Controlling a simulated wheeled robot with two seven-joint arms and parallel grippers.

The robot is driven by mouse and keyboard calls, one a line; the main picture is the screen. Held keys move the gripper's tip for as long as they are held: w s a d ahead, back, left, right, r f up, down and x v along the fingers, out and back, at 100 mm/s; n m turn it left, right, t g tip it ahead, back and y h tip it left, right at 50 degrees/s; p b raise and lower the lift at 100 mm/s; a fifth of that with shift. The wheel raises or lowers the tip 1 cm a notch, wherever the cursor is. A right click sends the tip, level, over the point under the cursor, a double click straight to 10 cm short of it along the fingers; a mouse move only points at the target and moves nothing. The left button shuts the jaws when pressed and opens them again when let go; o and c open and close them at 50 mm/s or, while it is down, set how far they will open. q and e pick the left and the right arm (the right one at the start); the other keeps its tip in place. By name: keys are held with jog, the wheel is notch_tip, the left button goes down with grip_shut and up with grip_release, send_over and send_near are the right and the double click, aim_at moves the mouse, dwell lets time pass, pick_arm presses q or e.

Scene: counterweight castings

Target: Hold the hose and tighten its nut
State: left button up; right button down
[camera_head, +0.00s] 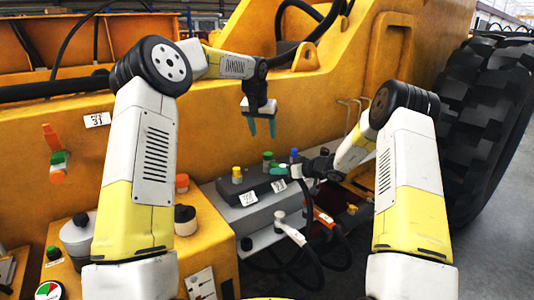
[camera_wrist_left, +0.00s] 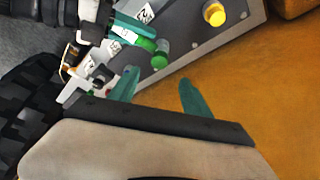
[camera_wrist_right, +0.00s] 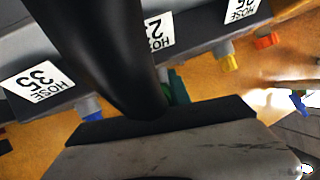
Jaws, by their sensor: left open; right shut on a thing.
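My left gripper (camera_head: 261,128) is open and empty, fingertips down, in the air above the grey valve block (camera_head: 255,212). Its two teal fingers also show in the left wrist view (camera_wrist_left: 160,92). My right gripper (camera_head: 308,170) is low at the right end of the block, shut on a black hose (camera_wrist_right: 100,50). In the right wrist view the hose is large and hides most of the fingers; a bit of green finger shows beside it. Coloured fittings stand along the block: yellow (camera_head: 237,175), green (camera_head: 267,160) and blue (camera_head: 294,155). I cannot tell which is the hose's nut.
White labels (camera_head: 248,199) mark the block; one reads HOSE 35 (camera_wrist_right: 38,80). Hoses hang below. A big tyre (camera_head: 485,130) is at right. The yellow machine body (camera_head: 190,130) rises behind.

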aim_at(267, 154)
pick_arm(q)
jog(key=x, duration=1.1)
jog(key=shift+f, duration=0.15)
grip_shut()
